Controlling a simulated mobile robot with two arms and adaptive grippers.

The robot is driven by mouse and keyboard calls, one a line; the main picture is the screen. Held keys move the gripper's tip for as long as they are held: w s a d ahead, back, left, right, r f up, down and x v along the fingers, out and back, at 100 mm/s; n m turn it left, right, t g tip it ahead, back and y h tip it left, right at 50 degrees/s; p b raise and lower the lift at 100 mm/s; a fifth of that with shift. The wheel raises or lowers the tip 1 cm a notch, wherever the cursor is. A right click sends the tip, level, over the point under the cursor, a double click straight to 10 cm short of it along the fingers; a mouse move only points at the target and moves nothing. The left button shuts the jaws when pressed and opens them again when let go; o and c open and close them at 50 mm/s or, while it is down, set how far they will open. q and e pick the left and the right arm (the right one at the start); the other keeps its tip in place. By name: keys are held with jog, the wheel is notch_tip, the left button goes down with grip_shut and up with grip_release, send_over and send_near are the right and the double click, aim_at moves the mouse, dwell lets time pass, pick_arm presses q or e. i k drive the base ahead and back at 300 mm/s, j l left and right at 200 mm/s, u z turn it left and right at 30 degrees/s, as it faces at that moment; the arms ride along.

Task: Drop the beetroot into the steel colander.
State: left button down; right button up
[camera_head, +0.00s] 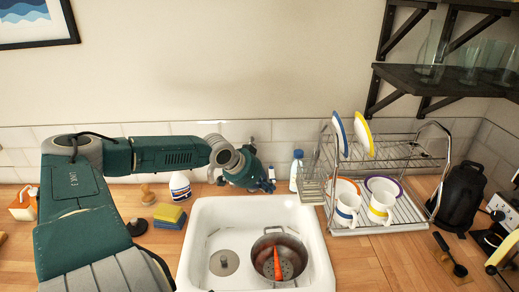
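The steel colander (292,248) sits in the right part of the white sink, and an orange carrot-like thing (277,262) stands tilted in it. I cannot make out a beetroot in this view. My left gripper (264,186) is behind the sink, near the wall and left of the dish rack. It is above and behind the colander, apart from it. Its fingers are small and mostly hidden by its own green body, so their opening and any held thing cannot be made out. My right gripper is not in view.
The white sink (208,212) has a drain at its left. Left of it are a blue and yellow sponge stack (168,215) and a white bottle (180,187). A dish rack (405,212) with plates and mugs stands right, under a dark shelf (450,79). A blue-capped bottle (296,172) stands behind.

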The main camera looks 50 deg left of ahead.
aim_at(287, 265)
jog(key=k+l, duration=0.4)
jog(key=l, duration=0.15)
jog(key=k, duration=0.5)
